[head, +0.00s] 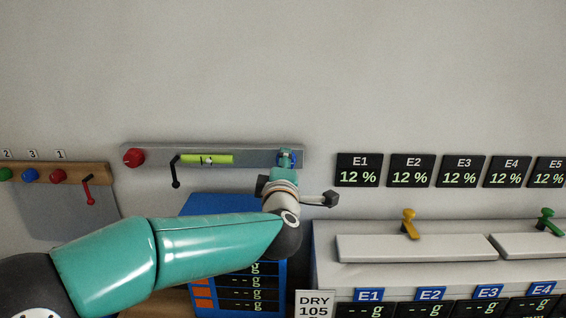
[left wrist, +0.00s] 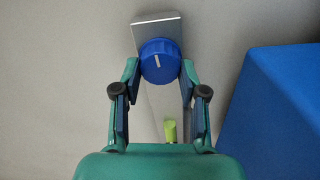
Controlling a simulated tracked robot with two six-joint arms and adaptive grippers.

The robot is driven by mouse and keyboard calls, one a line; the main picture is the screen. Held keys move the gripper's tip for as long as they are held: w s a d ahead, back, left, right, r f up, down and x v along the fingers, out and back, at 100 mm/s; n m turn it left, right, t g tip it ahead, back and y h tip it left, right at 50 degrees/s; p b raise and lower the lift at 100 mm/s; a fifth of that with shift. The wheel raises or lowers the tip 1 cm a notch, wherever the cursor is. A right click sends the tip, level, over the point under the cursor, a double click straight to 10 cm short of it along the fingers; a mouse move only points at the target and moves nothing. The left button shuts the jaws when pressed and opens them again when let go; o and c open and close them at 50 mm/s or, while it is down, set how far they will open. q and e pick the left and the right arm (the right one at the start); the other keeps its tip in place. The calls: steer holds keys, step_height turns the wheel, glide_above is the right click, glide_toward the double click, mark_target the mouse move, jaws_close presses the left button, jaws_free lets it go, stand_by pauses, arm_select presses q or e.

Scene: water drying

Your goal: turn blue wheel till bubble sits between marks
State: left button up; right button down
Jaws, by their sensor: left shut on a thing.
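A grey level bar (head: 250,156) is on the wall, with a yellow-green vial (head: 222,159) near its middle. The vial has dark marks and a small pale spot near its centre; whether the bubble lies between the marks is too small to tell. My left gripper (left wrist: 159,78) is shut on the wheel, one finger on each side. In the head view my left gripper (head: 286,160) largely hides the wheel. My right gripper is not in view.
A red knob (head: 134,157) is at the bar's left end, and a black lever (head: 176,172) hangs below the vial. A blue box (head: 205,205) with readouts stands below. Yellow (head: 409,222) and green (head: 546,220) handles stand to the right. The wall above is clear.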

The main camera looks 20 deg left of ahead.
arm_select(q)
steer(key=shift+d+f+m+p, duration=0.15)
steer(key=shift+m+p, duration=0.1)
steer(key=shift+m, duration=0.4)
steer(key=shift+f+m+p, duration=0.1)
steer(key=shift+m+p, duration=0.15)
steer(key=shift+m, duration=0.4)
steer(key=shift+m, duration=0.3)
steer(key=shift+f, duration=0.1)
steer(key=o, duration=1.1)
steer(key=shift+o, duration=0.2)
steer(key=shift+r, duration=0.2)
steer(key=v, duration=1.2)
